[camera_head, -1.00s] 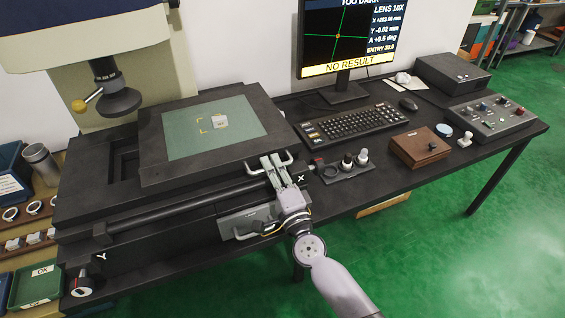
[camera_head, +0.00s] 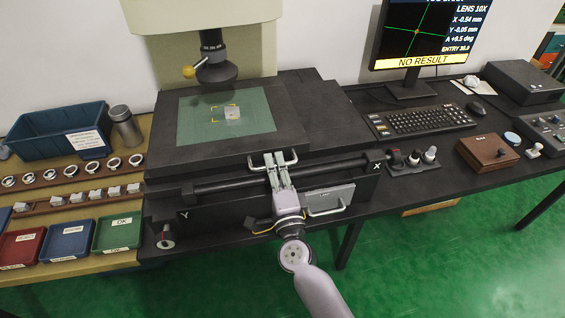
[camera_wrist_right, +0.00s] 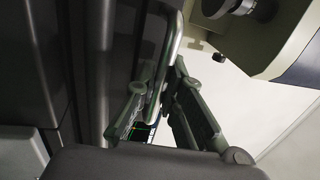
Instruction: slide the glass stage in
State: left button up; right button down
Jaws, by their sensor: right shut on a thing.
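The glass stage (camera_head: 195,122) is a green plate in a dark frame (camera_head: 290,133). It lies under the dark lens head (camera_head: 216,74), with a small light part (camera_head: 232,112) on the glass inside yellow corner marks. A metal bar handle (camera_head: 287,160) stands at the front edge of the frame. My right gripper (camera_head: 270,160) is shut on that handle; the handle also shows between the fingers in the right wrist view (camera_wrist_right: 172,50). My left gripper is not in view.
A monitor (camera_head: 420,62) at the right reads NO RESULT. A keyboard (camera_head: 420,121) and a wooden box (camera_head: 487,152) stand on the right. Rings, blocks and colored bins, including a green bin (camera_head: 117,234), are on the left. A rail (camera_head: 330,165) runs along the front.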

jog(key=shift+s+a+f, duration=0.1)
jog(key=shift+f, duration=0.05)
jog(key=c, duration=2)
grip_release()
jog(key=shift+a, duration=0.1)
jog(key=shift+o, duration=0.2)
jog(key=v, duration=1.2)
